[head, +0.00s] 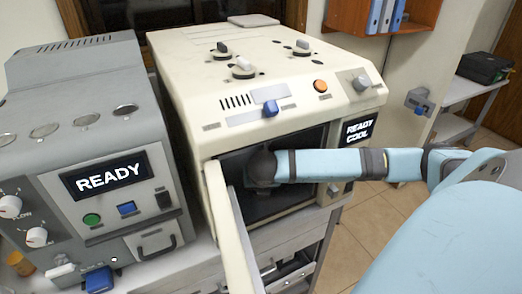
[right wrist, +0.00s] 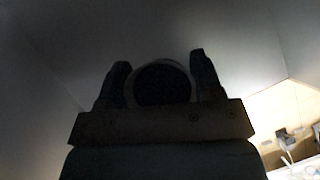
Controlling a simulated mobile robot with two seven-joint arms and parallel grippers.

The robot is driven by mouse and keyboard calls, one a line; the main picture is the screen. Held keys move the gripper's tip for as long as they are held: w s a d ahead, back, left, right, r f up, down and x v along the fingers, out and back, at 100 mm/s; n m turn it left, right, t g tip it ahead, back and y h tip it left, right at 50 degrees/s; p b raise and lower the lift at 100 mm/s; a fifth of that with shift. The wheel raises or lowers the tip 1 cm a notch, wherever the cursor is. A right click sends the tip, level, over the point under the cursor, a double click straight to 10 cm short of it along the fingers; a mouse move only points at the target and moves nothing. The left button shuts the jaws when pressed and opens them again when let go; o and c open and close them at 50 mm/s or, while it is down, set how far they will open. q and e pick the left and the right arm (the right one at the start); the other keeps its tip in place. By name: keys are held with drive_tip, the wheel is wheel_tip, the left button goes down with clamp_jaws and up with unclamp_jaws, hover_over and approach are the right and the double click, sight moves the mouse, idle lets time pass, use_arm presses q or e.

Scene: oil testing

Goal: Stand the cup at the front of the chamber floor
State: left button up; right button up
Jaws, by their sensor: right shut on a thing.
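The chamber (head: 302,196) is the dark opening in the front of the cream machine (head: 190,75). My right arm reaches into it from the right, and my right gripper (head: 262,168) is a dark shape inside the opening. In the right wrist view my right gripper (right wrist: 159,62) is shut on the cup (right wrist: 161,86), a dark round rim between the two fingers. The view there is very dark, so I cannot tell whether the cup touches the chamber floor. The cup cannot be made out in the head view. My left gripper is not in view.
The chamber door (head: 229,230) stands open at the left of the opening. A grey machine (head: 85,150) with a READY screen stands to the left. The cream machine's display (head: 359,130) reads READY COOL. A side table (head: 455,130) stands at the far right.

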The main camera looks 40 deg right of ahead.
drive_tip(key=o, duration=1)
drive_tip(key=v, duration=0.2)
drive_tip(key=shift+s+r, duration=0.1)
drive_tip(key=shift+r, duration=0.15)
drive_tip(key=s+a, duration=0.8)
drive_tip(key=s, duration=0.1)
drive_tip(key=shift+s+r+b, duration=0.2)
drive_tip(key=shift+s+b, duration=0.05)
drive_tip(key=shift+b, duration=0.2)
